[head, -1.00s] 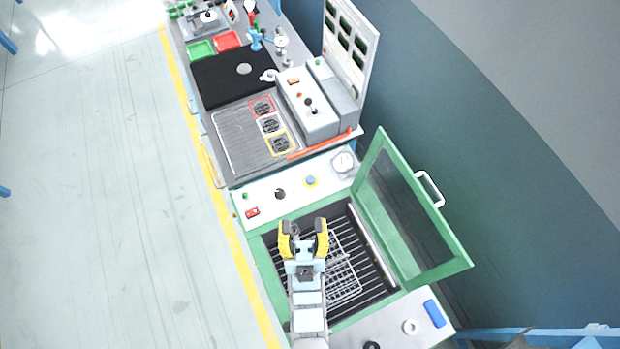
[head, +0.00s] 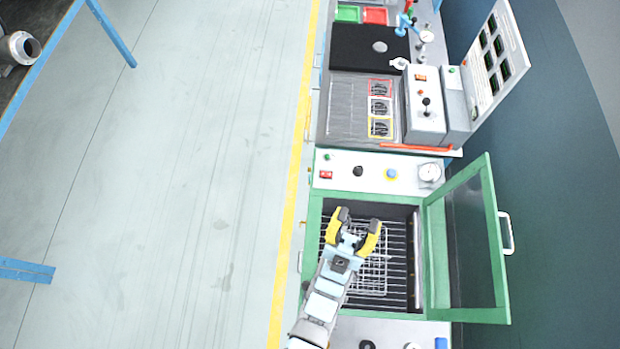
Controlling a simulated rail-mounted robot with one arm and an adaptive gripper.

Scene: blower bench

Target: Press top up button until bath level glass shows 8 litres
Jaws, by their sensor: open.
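My gripper (head: 357,222) is open and empty, with its yellow-backed fingers apart above the green-framed bath (head: 313,235). Its fingers point toward the pale control panel (head: 410,186) on the bath's far side. This panel has a blue button in a yellow ring (head: 391,174), a black knob (head: 358,171), a red switch (head: 326,175), a small green button (head: 327,156) and a round dial (head: 429,172). My gripper is apart from all of them. I cannot tell which is the top up button. I cannot make out a level glass or its reading.
The bath's green-framed lid (head: 489,240) stands open on the right. A wire basket (head: 372,275) is inside the bath. Beyond the panel stand a grey control box (head: 424,110) and a black mat (head: 368,48). The floor (head: 190,180) to the left is clear.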

